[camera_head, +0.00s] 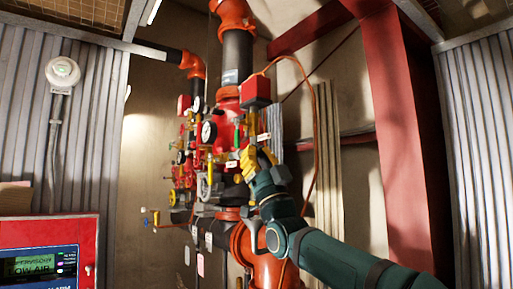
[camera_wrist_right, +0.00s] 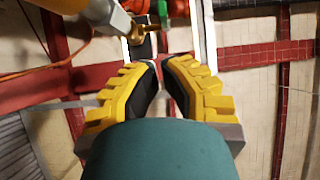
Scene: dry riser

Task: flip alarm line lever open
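My right gripper (camera_head: 252,158), with yellow fingers on a dark teal arm, is at the right side of the red valve assembly (camera_head: 228,103). In the right wrist view its fingertips (camera_wrist_right: 160,64) are close together, with a narrow gap and nothing seen held between them. A brass fitting (camera_wrist_right: 140,26) shows just beyond the tips; contact is not visible. A small green handle (camera_head: 238,137) stands upright a little above and left of the gripper. I cannot tell which small handle is the alarm line lever. My left gripper is not in view.
A pressure gauge (camera_head: 208,132) and a red box (camera_head: 257,91) with an orange conduit (camera_head: 316,120) are close to the gripper. A red steel column (camera_head: 405,130) stands to the right. A red panel with a display (camera_head: 40,264) is at lower left.

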